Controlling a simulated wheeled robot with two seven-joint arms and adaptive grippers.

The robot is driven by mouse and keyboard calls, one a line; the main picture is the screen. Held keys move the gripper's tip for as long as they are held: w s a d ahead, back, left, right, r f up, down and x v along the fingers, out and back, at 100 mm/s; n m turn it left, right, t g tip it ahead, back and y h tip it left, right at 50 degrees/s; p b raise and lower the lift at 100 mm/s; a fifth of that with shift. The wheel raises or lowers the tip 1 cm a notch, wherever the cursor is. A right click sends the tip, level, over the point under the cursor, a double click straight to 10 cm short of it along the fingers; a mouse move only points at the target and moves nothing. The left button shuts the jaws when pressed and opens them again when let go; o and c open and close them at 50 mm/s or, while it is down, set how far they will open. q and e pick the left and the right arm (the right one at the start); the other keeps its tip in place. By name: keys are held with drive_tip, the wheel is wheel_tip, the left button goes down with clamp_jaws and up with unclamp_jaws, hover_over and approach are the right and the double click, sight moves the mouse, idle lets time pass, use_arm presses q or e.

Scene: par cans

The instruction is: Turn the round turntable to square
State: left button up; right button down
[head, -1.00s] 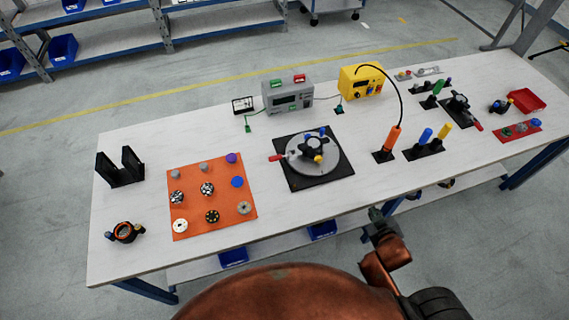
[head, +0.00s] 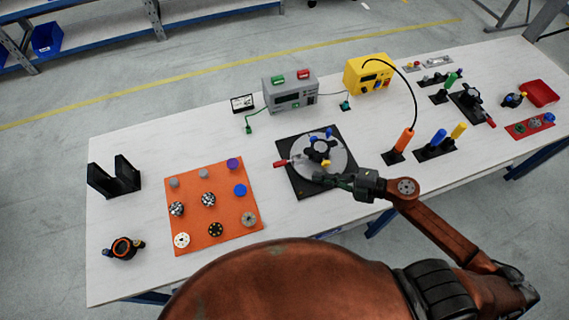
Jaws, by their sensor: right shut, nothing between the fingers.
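The round grey turntable (head: 335,165) sits on a square black base plate (head: 289,148) in the middle of the table. A dark fixture with blue and yellow knobs (head: 319,150) stands on the disc. A red-tipped handle (head: 281,163) sticks out at the base's left side. My right gripper (head: 318,179) is shut and empty, its tips at the disc's near edge, over the front of the base. I cannot tell whether it touches the disc. It hides part of the near edge. My left gripper is not in view.
An orange mat (head: 210,190) with several small round parts lies left of the turntable. A grey power box (head: 290,93) and a yellow box (head: 368,74) stand behind it. An orange-handled tool (head: 404,140) with a black cable stands to the right. The table's front left is partly clear.

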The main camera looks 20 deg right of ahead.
drive_tip(key=shift+n+g, duration=0.5)
drive_tip(key=shift+g, duration=0.2)
drive_tip(key=x, duration=0.6)
drive_tip(key=s+x, duration=0.1)
drive_tip(key=x, duration=0.2)
drive_tip(key=shift+w+a+f, duration=0.25)
drive_tip(key=shift+a+f, duration=0.15)
drive_tip(key=shift+f, duration=0.05)
drive_tip(key=w+f, duration=0.1)
drive_tip(key=w+a+b, duration=0.1)
drive_tip(key=w, duration=0.1)
drive_tip(key=shift+f, duration=0.35)
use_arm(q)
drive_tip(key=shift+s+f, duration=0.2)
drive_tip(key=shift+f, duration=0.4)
use_arm(e)
drive_tip(key=shift+w+f, duration=0.15)
drive_tip(key=shift+w, duration=0.2)
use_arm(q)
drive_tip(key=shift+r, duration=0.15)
